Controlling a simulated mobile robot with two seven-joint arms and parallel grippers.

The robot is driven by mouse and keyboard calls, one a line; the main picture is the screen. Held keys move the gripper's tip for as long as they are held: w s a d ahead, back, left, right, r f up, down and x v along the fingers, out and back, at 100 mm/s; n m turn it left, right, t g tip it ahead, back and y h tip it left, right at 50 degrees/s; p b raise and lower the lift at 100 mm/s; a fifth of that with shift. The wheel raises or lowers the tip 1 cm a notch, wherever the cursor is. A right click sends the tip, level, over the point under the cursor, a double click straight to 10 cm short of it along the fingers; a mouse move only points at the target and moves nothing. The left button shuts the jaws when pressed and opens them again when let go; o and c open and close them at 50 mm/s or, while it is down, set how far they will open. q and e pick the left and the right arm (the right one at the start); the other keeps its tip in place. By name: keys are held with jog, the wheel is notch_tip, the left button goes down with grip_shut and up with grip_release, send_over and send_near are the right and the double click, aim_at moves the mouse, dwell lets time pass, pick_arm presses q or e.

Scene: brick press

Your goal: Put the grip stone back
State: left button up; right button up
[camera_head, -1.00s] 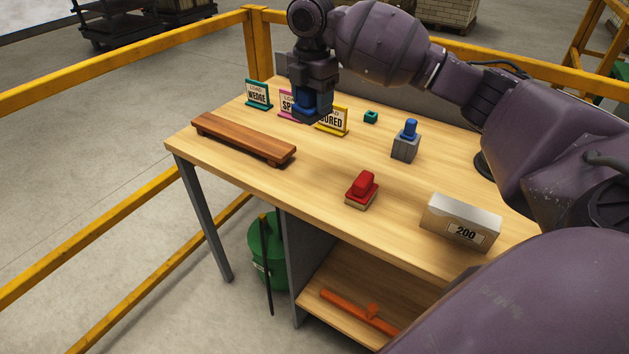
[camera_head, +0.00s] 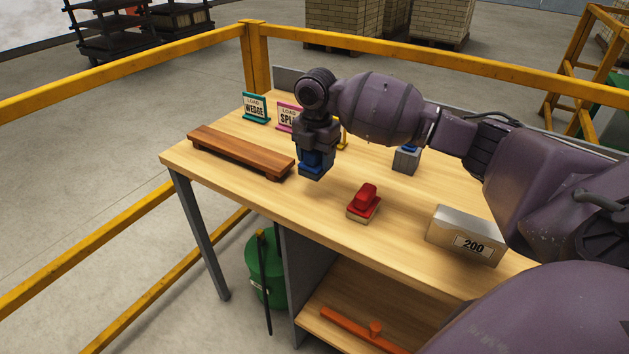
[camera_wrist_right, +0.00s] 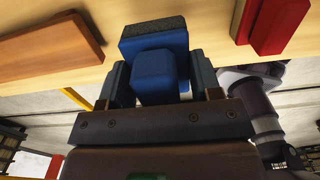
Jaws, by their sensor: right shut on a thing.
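My right gripper (camera_head: 314,165) is shut on a blue block with a blue knob and a dark grey, grainy face. This appears to be the grip stone (camera_wrist_right: 153,40); its grainy face points away from the gripper. In the head view the grip stone (camera_head: 311,173) hangs above the table, between the brown wooden stand and the red block. In the wrist view it sits between both fingers. My left gripper is not in view.
The low brown wooden stand (camera_head: 240,152) is bare. A red-handled block (camera_head: 364,203), a box marked 200 (camera_head: 465,237) and a grey block with blue top (camera_head: 406,160) stand on the table (camera_head: 400,240). Signs (camera_head: 255,107) line the back. Yellow rails surround the table.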

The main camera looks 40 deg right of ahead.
jog(key=shift+f, duration=0.8)
notch_tip(320, 180, down, 5)
jog(key=shift+r+b, duration=0.1)
jog(key=shift+b, duration=0.4)
jog(key=shift+f, duration=0.2)
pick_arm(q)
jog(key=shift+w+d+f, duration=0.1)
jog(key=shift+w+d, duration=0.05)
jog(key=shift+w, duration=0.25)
pick_arm(e)
jog(key=shift+r, duration=0.1)
jog(key=o, duration=0.9)
jog(key=shift+f, duration=0.2)
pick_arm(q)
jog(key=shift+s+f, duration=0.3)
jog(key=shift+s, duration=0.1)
pick_arm(e)
jog(key=shift+o, duration=0.8)
